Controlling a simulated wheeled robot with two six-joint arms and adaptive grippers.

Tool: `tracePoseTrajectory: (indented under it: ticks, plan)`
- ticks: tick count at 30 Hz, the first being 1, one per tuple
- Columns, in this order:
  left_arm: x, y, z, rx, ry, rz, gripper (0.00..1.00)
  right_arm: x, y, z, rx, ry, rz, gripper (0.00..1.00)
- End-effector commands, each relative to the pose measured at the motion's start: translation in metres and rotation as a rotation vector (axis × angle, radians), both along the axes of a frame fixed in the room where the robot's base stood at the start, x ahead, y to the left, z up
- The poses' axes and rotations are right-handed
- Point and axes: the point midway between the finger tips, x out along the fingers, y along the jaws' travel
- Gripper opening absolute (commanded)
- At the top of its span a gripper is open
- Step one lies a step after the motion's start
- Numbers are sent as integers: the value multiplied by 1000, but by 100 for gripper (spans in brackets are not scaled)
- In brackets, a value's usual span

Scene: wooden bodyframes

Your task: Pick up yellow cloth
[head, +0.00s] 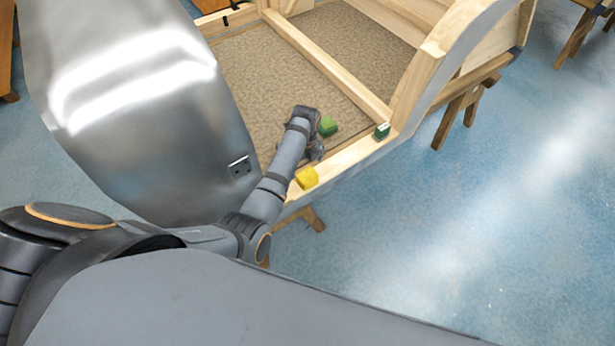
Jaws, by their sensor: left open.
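The yellow cloth (307,178) shows in the head view as a small yellow bundle on the near wooden rail of the bodyframe (375,150). My left gripper (316,151) is just above and beyond it in the picture, at the end of my grey arm. It points down near the inner side of the rail and is open. Its fingers are small and partly hidden by the wrist, and I see nothing held in them. I cannot tell its exact height above the rail. My right gripper is not in view.
A green item (328,126) lies on the brown panel (250,75) close beside my left gripper. A dark green box (382,130) sits on the rail farther right. A large curved silver surface (130,90) stands at left. Blue floor is open at right.

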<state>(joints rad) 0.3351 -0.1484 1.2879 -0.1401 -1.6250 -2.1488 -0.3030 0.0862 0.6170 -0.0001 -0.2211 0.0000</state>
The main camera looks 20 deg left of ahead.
Motion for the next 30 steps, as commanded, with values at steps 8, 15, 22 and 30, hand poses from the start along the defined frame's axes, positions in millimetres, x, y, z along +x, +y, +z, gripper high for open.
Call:
tracePoseTrajectory:
  ticks: [8, 15, 22, 30]
  plan:
    - [-8, -8, -40, 2, 2, 0, 91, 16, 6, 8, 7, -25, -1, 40]
    - [-8, -8, -51, 0, 1, 1, 91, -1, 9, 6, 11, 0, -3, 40]
    - [-8, -8, -51, 0, 1, 1, 72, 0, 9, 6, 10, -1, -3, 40]
    - [-8, -8, -51, 1, 1, 0, 40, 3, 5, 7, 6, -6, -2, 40]
